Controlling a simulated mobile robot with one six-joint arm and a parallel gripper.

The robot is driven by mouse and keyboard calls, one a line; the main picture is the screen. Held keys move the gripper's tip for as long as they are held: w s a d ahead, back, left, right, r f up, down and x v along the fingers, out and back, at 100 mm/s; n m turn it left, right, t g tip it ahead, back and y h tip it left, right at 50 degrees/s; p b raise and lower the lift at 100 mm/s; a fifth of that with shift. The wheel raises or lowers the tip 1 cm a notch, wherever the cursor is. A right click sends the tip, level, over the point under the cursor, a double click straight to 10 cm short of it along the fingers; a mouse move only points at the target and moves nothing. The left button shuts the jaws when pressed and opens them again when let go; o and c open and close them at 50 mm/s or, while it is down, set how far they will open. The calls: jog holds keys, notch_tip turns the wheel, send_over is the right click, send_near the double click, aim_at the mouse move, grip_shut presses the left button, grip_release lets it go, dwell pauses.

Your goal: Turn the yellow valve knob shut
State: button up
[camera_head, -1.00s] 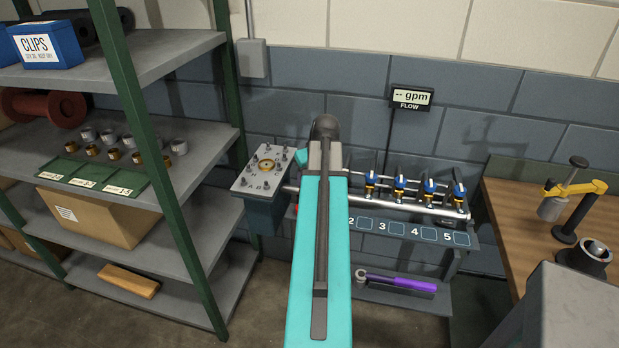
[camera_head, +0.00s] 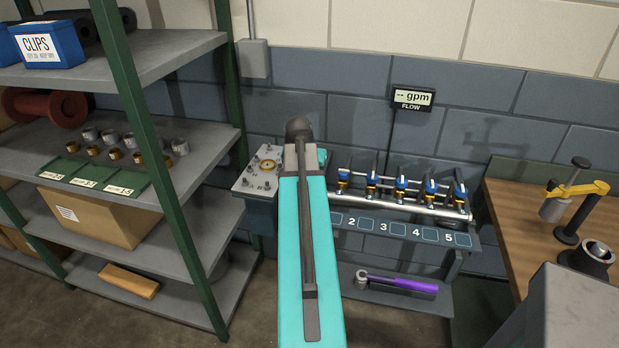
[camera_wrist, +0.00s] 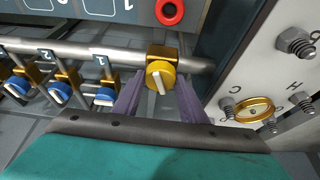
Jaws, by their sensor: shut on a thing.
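The yellow valve knob (camera_wrist: 160,75) sits on a brass body on the grey pipe, near the pipe's right end in the wrist view. Its white pointer line runs roughly up and down in the picture, across the pipe. My gripper (camera_wrist: 158,84) has one purple finger on each side of the knob and is shut on it. In the head view my teal arm hides the knob and the gripper.
Blue-knobbed valves (camera_head: 402,185) line the pipe beside the yellow one. A plate with studs and a brass ring (camera_wrist: 253,110) stands close to the right finger. A red ring (camera_wrist: 168,12) is above the knob. A purple-handled tool (camera_head: 400,283) lies on the lower shelf.

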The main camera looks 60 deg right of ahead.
jog(key=shift+w+a+f+m+g, duration=0.15)
jog(key=shift+m+g, duration=0.25)
jog(key=shift+m, duration=0.7)
jog(key=shift+w+d+r+m+g, duration=0.1)
jog(key=shift+m+g, duration=0.3)
jog(key=shift+m, duration=0.7)
jog(key=o, duration=1)
jog(key=shift+o, duration=0.2)
jog(key=shift+b, duration=0.3)
jog(key=shift+a+r, duration=0.15)
jog(key=shift+r, duration=0.25)
jog(key=b+v, duration=0.2)
jog(key=v, duration=1.1)
jog(key=shift+b, duration=0.3)
jog(key=shift+s, duration=0.1)
